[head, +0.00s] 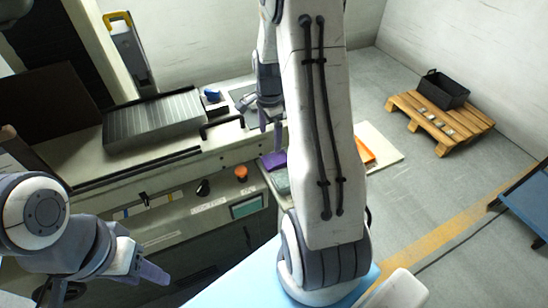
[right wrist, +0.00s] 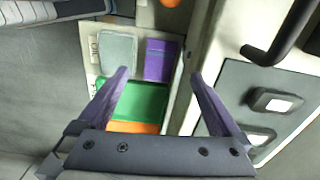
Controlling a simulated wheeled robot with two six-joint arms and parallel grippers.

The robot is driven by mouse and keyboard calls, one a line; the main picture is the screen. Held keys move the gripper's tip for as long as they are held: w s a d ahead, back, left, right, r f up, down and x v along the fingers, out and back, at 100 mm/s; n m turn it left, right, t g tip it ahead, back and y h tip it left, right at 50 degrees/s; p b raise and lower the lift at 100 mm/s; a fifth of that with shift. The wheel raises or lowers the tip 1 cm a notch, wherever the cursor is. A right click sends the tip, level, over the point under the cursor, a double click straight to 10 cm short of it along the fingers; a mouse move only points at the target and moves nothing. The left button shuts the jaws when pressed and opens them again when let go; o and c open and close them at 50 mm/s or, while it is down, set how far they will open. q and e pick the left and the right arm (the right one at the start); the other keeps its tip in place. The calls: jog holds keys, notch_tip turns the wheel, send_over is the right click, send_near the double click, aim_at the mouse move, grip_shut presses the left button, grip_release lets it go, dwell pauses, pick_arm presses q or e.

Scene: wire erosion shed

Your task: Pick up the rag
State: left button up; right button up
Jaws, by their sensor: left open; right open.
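Flat coloured pieces lie on a pale board beside the machine. In the right wrist view they are a grey-green piece (right wrist: 117,53), a purple piece (right wrist: 160,58), a green piece (right wrist: 146,98) and an orange piece (right wrist: 133,127). The grey-green one looks like a folded rag, but I cannot be sure which is the rag. In the head view, the grey-green piece (head: 281,181) is partly hidden by my right arm. My right gripper (right wrist: 160,75) is open and empty, above and apart from the pieces. My left gripper (head: 150,272) is open at lower left, in front of the machine.
The machine's front panel has an orange knob (head: 241,172) and a screen (head: 248,207). A black handle (right wrist: 282,32) and a recessed panel with white blocks (right wrist: 275,101) are close on the right. A pallet (head: 444,122) with a black crate (head: 446,88) stands on the floor.

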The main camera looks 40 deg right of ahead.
send_over(276, 158)
jog(key=a, duration=0.1)
jog(key=shift+m, duration=0.4)
notch_tip(276, 158, down, 6)
jog(key=shift+r, duration=0.25)
jog(key=shift+d+f+p, duration=0.2)
jog(key=shift+f+p, duration=0.25)
jog(key=shift+f, duration=0.9)
jog(key=shift+d+f+p, duration=0.2)
jog(key=shift+f+p, duration=0.25)
jog(key=shift+f, duration=0.9)
jog(key=shift+c, duration=0.3)
jog(key=c, duration=1.2)
jog(key=shift+r, duration=0.1)
